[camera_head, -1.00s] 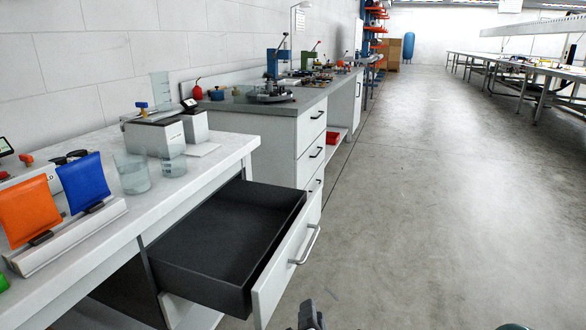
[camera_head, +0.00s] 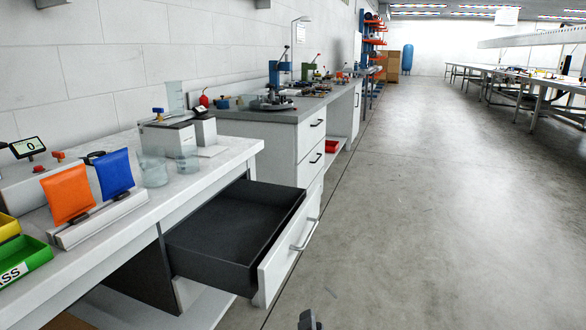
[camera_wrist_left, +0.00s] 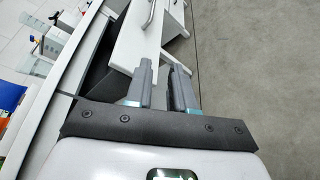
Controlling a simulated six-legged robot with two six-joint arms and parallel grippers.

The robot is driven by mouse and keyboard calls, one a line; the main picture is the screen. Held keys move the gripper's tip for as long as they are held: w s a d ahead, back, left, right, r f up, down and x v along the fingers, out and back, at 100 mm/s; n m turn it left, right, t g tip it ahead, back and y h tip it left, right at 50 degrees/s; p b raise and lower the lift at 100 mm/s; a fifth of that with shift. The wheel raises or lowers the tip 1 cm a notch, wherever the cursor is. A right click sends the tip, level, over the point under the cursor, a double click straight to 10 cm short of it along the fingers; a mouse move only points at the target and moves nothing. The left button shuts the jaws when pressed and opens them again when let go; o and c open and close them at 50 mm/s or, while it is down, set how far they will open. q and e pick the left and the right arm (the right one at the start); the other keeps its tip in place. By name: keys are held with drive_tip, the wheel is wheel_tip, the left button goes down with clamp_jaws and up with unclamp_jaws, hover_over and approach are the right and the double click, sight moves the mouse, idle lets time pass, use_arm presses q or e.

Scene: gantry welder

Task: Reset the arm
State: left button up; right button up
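My left gripper (camera_head: 308,321) shows only as a small dark tip at the bottom edge of the head view. In the left wrist view its two grey fingers (camera_wrist_left: 164,76) stand apart with nothing between them, so it is open. Beyond the fingers are the white drawer front and a drawer handle (camera_wrist_left: 149,14). My right gripper is in neither view.
An open, empty black drawer (camera_head: 225,230) with a white front and metal handle (camera_head: 306,236) juts from the workbench (camera_head: 215,170). Orange (camera_head: 68,193) and blue (camera_head: 114,173) pouches, glass beakers and a green bin (camera_head: 22,262) stand on top. The floor at right is clear.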

use_arm(q)
drive_tip(key=w+a+f+n+g+y, duration=0.1)
drive_tip(key=w+a+f+g+y, duration=0.1)
drive_tip(key=a+f, duration=0.75)
drive_tip(key=w+a+f+g+y, duration=0.2)
drive_tip(key=a+f+g, duration=0.1)
drive_tip(key=a+f, duration=0.65)
drive_tip(key=s+a+f+m+g+h, duration=0.1)
drive_tip(key=s+f+m+g+h, duration=0.15)
drive_tip(key=s+f+m, duration=0.4)
drive_tip(key=s+a+f+m+g+h, duration=0.2)
drive_tip(key=s+f+m+g, duration=0.2)
drive_tip(key=s+f, duration=0.55)
drive_tip(key=s+d+f+m+g+h, duration=0.25)
drive_tip(key=s+d+m, duration=0.4)
drive_tip(key=m, duration=0.55)
wheel_tip(320, 180, up, 31)
drive_tip(key=s+g+p, duration=0.1)
drive_tip(key=p, duration=3)
drive_tip(key=shift+s+m+h, duration=0.3)
drive_tip(key=shift+m+h, duration=0.05)
drive_tip(key=shift+h, duration=0.05)
